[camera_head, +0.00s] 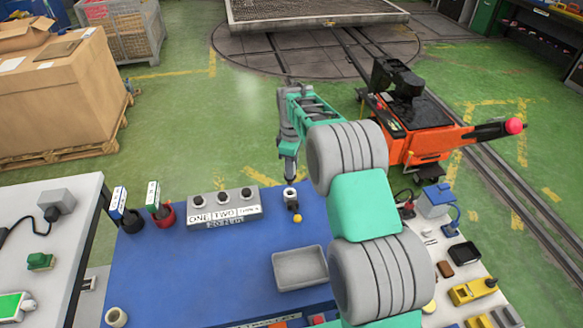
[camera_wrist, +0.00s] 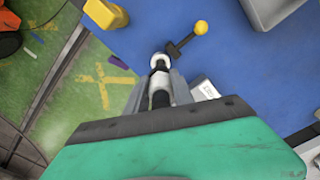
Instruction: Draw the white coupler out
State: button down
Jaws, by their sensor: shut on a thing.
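The white coupler (camera_wrist: 160,82) is a pale cylinder with black bands, between the fingers of my gripper (camera_wrist: 160,76) in the wrist view. My gripper is shut on it. Past the fingertips is a white ring (camera_wrist: 160,60), with a dark lever beside it ending in a yellow knob (camera_wrist: 201,27). In the head view my gripper (camera_head: 290,180) points down over the blue table, just above the white ring (camera_head: 290,194); the yellow knob (camera_head: 297,218) is close in front. The fingers hide much of the coupler there, and I cannot tell how deep it sits.
A grey box labelled ONE, TWO, THREE (camera_head: 225,211) stands left of my gripper. A grey tray (camera_head: 300,268) lies in front. Small tools and yellow parts (camera_head: 474,291) crowd the table's right side. An orange machine (camera_head: 435,143) stands behind.

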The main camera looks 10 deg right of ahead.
jog(key=shift+r+p, duration=0.3)
jog(key=shift+r, duration=2.2)
